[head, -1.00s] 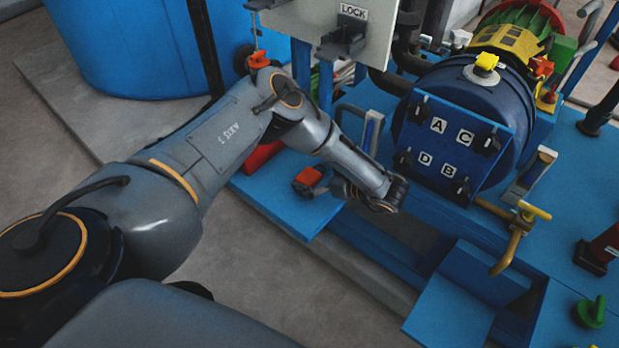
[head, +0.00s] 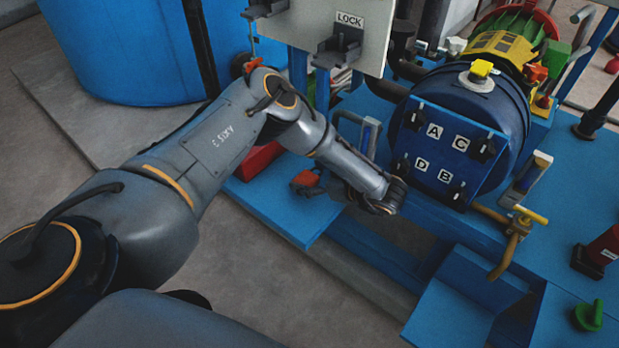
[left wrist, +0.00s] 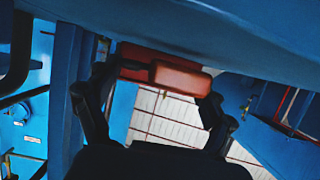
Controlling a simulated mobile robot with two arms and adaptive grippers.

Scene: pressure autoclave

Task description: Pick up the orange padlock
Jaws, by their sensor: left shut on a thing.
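The orange padlock (head: 305,179) shows in the head view just above or on the low blue platform (head: 305,222), left of the autoclave. It is small and partly hidden by dark gripper parts. My left gripper (head: 318,185) reaches it from the right, beyond the wrist. In the left wrist view, the red-orange padlock body (left wrist: 178,77) lies between the two dark fingertips of the left gripper (left wrist: 155,85), which is shut on it. Whether the padlock still touches the platform cannot be told. My right gripper is not in view.
A panel marked LOCK (head: 350,20) with dark brackets stands above the arm. The blue autoclave door (head: 447,155) with letters is to the right. A blue tank (head: 140,45) stands at the back left. Bare floor (head: 265,270) lies in front.

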